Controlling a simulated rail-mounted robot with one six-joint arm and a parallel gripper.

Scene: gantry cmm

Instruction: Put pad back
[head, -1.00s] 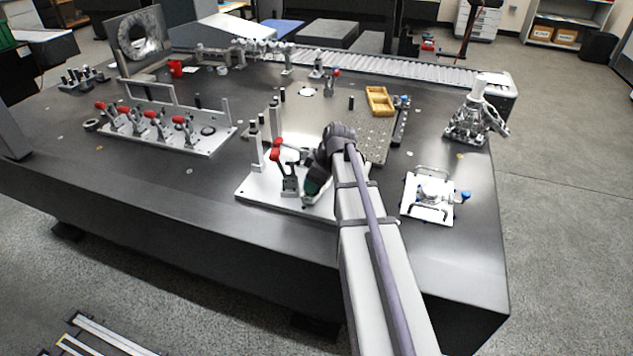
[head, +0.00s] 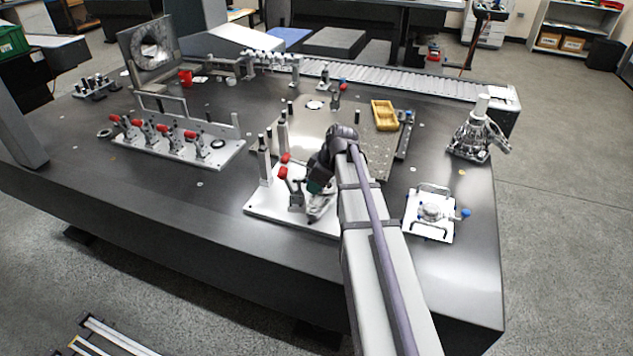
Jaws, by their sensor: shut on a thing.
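My gripper (head: 314,202) is small and partly hidden by its own wrist. It is low over the white fixture plate (head: 262,207) at the front middle of the dark table, close beside a toggle clamp (head: 296,196). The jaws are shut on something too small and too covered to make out. I cannot pick out the pad for certain, in the gripper or on the table. The clamp's red handle (head: 284,173) is just left of the gripper. A grey post (head: 265,162) rises behind the clamp.
A clamp fixture with several red handles (head: 163,132) stands left. A perforated plate with a yellow tray (head: 384,115) lies behind my arm. A white plate with handles (head: 430,214) lies right, and a metal part (head: 478,135) stands beyond it. The front left tabletop is clear.

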